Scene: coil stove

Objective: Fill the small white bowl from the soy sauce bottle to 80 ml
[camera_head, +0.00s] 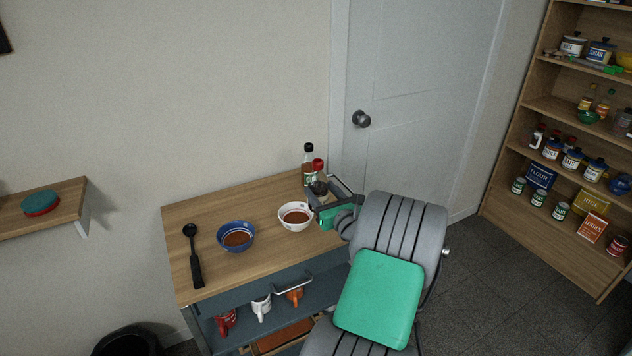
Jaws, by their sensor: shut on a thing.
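The small white bowl (296,225) stands upright on the wooden top of the cabinet, with brown contents inside. My gripper (321,194) is just right of the bowl and a little above the top, near its back right corner. It is shut on a small dark thing (320,187), which looks like part of the soy sauce bottle. The gripper and arm hide most of it, so its tilt and any stream are unclear. A black-capped bottle (308,160) and a red-capped bottle (319,166) show just behind the gripper.
A blue bowl (236,250) with brown contents stands left of the white bowl. A black ladle (196,268) lies at the far left. Mugs (261,307) sit on the shelf below. The top's back left is clear. A stocked shelf (545,183) stands far right.

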